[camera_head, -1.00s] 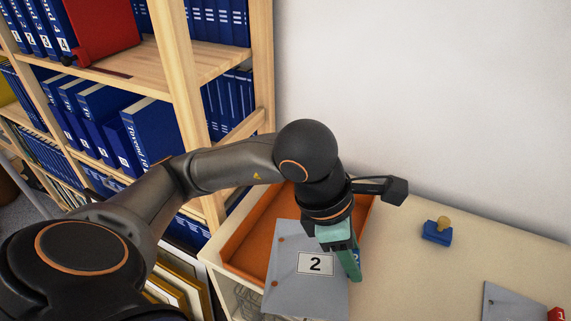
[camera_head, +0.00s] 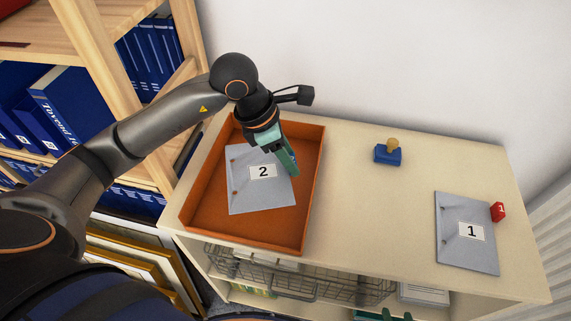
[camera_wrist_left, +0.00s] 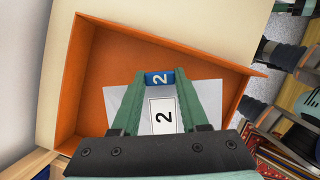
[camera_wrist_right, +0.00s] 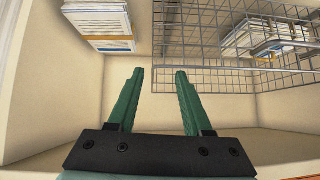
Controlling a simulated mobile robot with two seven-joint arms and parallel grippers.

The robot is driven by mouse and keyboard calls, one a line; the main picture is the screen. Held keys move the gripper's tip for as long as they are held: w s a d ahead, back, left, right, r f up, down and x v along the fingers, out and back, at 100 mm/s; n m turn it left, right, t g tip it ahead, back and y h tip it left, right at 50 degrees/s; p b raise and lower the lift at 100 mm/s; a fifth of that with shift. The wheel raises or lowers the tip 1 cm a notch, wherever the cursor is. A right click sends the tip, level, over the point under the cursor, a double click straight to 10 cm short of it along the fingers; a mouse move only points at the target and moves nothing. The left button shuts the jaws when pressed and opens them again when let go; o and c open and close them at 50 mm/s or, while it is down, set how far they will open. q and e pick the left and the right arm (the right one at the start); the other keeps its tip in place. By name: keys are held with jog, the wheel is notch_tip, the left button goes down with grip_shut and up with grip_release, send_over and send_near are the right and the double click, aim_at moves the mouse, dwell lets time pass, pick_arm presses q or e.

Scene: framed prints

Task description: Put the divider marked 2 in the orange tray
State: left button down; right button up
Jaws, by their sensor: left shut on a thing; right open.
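The divider marked 2 (camera_head: 247,190) is a grey sheet with a white number label and a blue tab (camera_wrist_left: 158,78). My left gripper (camera_head: 287,165) is shut on it at the tab; the hold also shows in the left wrist view. The divider lies inside the outline of the orange tray (camera_head: 307,205), over its floor. I cannot tell whether it touches the floor. The tray sits at the left of the cabinet top. My right gripper (camera_wrist_right: 160,75) is open and empty in front of the cabinet's inside; its green tips barely show at the head view's bottom edge.
A grey divider marked 1 (camera_head: 462,250) with a red tab lies at the right of the cabinet top. A blue stamp (camera_head: 388,155) with a wooden knob stands at the back. The middle of the top is clear. Wire baskets (camera_wrist_right: 220,45) hang below; a bookshelf (camera_head: 85,50) stands left.

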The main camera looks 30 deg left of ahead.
aim_at(265, 163)
pick_arm(q)
jog(key=shift+w+a+f, duration=0.35)
jog(key=shift+w+f, duration=0.05)
jog(key=shift+f, duration=0.25)
jog(key=shift+w+a+f, duration=0.35)
jog(key=shift+w+f, duration=0.05)
jog(key=shift+f, duration=0.2)
jog(key=shift+w+f, duration=0.1)
jog(key=shift+f, duration=1.5)
jog(key=shift+f, duration=0.2)
jog(key=shift+c, duration=2.1)
grip_release()
jog(key=shift+a+r, duration=0.1)
jog(key=shift+r, duration=0.4)
jog(key=v, duration=1.1)
jog(key=shift+r+p, duration=0.2)
jog(key=shift+p, duration=0.1)
